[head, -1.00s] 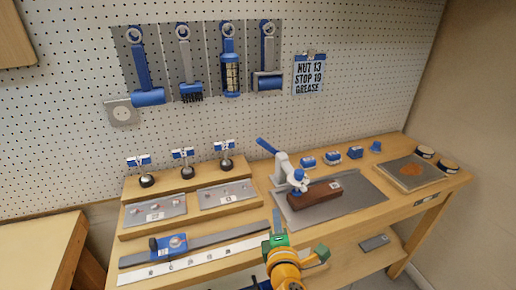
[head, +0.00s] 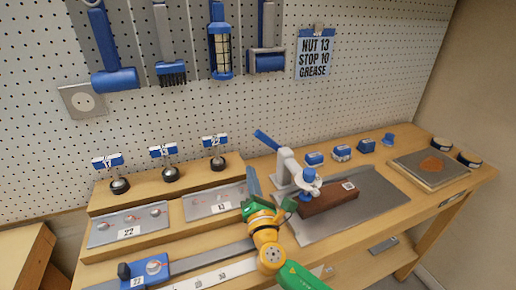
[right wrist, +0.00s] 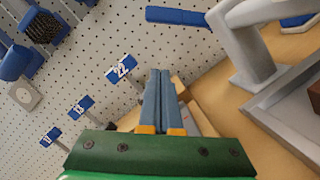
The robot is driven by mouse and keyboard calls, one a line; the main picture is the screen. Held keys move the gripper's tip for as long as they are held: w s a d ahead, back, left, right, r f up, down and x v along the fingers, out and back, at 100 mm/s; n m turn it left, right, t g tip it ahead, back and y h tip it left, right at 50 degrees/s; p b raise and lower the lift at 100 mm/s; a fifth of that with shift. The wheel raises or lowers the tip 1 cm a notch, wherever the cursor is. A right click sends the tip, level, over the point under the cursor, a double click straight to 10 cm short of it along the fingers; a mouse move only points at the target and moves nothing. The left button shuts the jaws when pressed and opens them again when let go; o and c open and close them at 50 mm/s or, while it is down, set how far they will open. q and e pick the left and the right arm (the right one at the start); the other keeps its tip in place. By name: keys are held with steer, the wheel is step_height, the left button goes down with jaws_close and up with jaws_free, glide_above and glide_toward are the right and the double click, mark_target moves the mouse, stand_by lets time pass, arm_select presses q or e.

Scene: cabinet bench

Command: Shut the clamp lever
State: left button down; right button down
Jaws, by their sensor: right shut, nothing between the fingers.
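The clamp (head: 287,165) is a light grey upright on a grey plate (head: 378,200), with a blue plunger (head: 309,176) over a brown block (head: 328,198). Its blue clamp lever (head: 266,140) slants up and back to the left, raised. My right gripper (head: 252,178) is shut and empty, left of the clamp and below the lever, apart from both. In the right wrist view, the closed fingers (right wrist: 160,74) point toward the pegboard; the lever (right wrist: 180,17) is beyond them and the clamp body (right wrist: 245,40) is to their right. My left gripper is not in view.
A stepped wooden stand with grey plates (head: 128,222) and numbered tags (head: 162,151) is left of my gripper. Several small blue parts (head: 341,152) stand behind the block. Tools hang on the pegboard (head: 150,120). A tray (head: 430,168) is at the right.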

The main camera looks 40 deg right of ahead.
mark_target(270, 142)
steer(key=x, duration=0.5)
steer(key=shift+w+d+r, duration=0.2)
steer(key=shift+w, duration=0.1)
steer(key=d+r+p, duration=0.1)
steer(key=s+d+r+p, duration=0.1)
steer(key=shift+d+r+p, duration=0.3)
steer(key=shift+p, duration=0.1)
steer(key=shift+w, duration=0.1)
steer(key=shift+d+r+m+p, duration=0.1)
steer(key=shift+r+m+p, duration=0.25)
steer(key=shift+m, duration=0.15)
